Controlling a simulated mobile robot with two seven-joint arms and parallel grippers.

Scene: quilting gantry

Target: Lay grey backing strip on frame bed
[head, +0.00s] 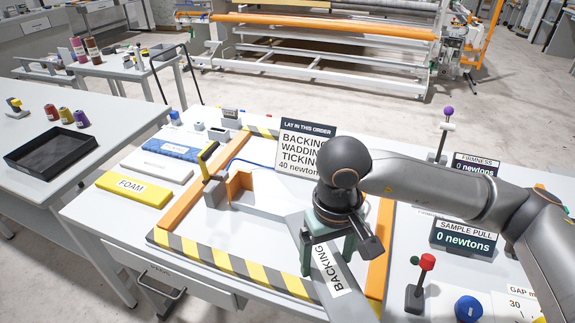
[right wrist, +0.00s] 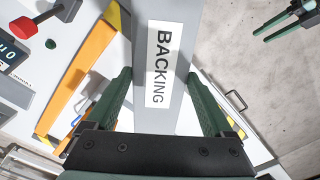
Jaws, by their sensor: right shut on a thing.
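The grey backing strip (head: 352,290), with a white BACKING label, slants over the front right part of the frame bed. My right gripper (head: 328,265) is shut on it. In the right wrist view the strip (right wrist: 185,60) runs between the two green fingers. The frame bed (head: 245,235) has orange side rails and striped yellow-and-black ends. The strip passes over its front striped end; whether it touches the bed I cannot tell. My left gripper shows only in the right wrist view (right wrist: 263,35), at the top right, open and empty, away from the strip.
A yellow FOAM block (head: 134,188), a white strip (head: 157,171) and a blue strip (head: 173,149) lie left of the bed. An order sign (head: 302,150) stands behind. A red-knobbed lever (head: 421,280) and a blue button (head: 468,309) are at the right.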

